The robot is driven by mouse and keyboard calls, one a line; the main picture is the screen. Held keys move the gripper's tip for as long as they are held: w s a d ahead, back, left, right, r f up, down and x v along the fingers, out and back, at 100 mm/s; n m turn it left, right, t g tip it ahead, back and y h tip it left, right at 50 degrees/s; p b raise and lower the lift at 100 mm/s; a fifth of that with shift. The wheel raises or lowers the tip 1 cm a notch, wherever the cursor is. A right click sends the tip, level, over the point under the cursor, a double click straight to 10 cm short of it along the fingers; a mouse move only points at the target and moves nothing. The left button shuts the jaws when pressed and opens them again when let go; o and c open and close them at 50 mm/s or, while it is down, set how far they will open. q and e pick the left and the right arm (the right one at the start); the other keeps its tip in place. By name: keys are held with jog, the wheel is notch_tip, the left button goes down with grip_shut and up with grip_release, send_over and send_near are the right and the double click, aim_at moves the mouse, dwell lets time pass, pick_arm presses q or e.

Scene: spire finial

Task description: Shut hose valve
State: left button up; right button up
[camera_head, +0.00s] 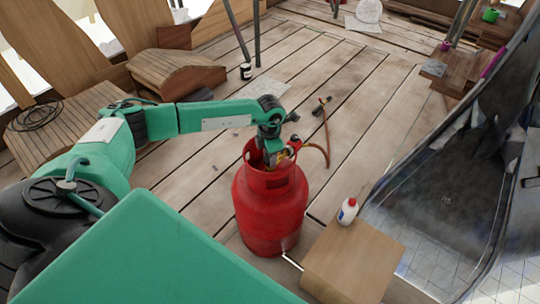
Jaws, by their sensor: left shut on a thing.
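A red gas cylinder (270,212) stands upright on the plank floor in the middle of the view. My left gripper (275,160) reaches down into the open collar at its top and is shut on the valve there. A reddish-brown hose (326,135) runs from the valve to the right and curls up over the planks. My right gripper is not in view.
A wooden box (352,262) stands right of the cylinder, with a white bottle with a red cap (347,211) at its back edge. A dark tub-like basin (445,200) fills the right. Planks between are mostly clear.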

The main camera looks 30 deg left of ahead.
pick_arm(q)
jog(key=shift+m, duration=1.2)
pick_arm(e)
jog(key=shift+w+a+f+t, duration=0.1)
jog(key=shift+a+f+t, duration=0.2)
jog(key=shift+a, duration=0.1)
pick_arm(q)
jog(key=shift+m, duration=0.3)
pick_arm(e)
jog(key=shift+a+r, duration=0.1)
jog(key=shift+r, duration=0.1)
pick_arm(q)
jog(key=o, duration=1)
notch_tip(320, 180, up, 14)
jog(key=shift+f+p, duration=0.1)
jog(key=shift+p, duration=0.6)
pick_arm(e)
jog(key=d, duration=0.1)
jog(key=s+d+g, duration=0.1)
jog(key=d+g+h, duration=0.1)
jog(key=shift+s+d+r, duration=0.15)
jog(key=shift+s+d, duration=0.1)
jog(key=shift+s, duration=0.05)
